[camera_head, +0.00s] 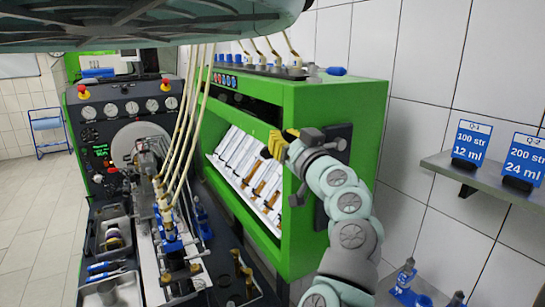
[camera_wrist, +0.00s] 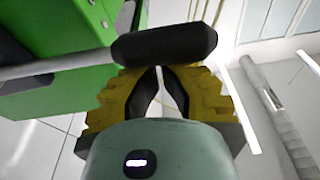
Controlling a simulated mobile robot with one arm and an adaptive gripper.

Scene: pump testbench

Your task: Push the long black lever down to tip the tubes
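The long black lever's handle, a thick rounded black bar (camera_wrist: 165,43), lies crosswise just past my gripper's fingertips in the wrist view. I cannot tell whether the fingers touch it. My gripper (camera_head: 278,143) has yellow fingers and shows in the head view at the front right corner of the green cabinet (camera_head: 325,105). In the wrist view its fingers (camera_wrist: 160,72) lean together with a narrow gap between the dark inner pads, and nothing shows between them. The tips are partly hidden by the bar. The tubes (camera_head: 250,170) lie tilted in a row in the cabinet's opening.
A pump bench with pale hoses (camera_head: 185,130) and metal trays (camera_head: 108,235) stands at left. A wall shelf (camera_head: 470,180) with blue signs is at right. Blue fittings (camera_head: 405,280) sit low at right. Open floor (camera_head: 40,210) lies at far left.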

